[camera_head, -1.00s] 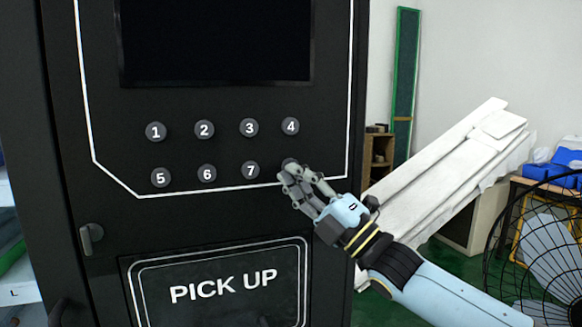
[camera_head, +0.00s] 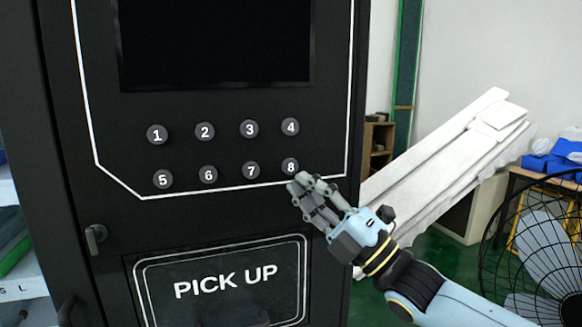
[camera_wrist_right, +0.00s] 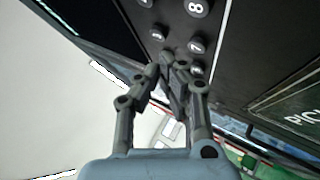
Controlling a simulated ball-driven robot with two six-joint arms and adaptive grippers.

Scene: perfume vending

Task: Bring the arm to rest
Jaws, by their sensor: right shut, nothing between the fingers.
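My right gripper (camera_head: 304,184) is shut and empty in the head view, just below the button marked 8 (camera_head: 290,166). My right arm comes in from the lower right. The black vending machine (camera_head: 230,225) stands in front, with numbered buttons in two rows below a dark screen (camera_head: 215,42). I cannot tell the exact gap between fingertips and panel. My left gripper is not in view.
The PICK UP flap (camera_head: 225,285) is low on the machine, with a door handle (camera_head: 95,238) to its left. A black fan (camera_head: 540,245) stands at the right. White boards (camera_head: 440,170) lean behind my right arm. Blue items (camera_head: 560,155) lie on a table.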

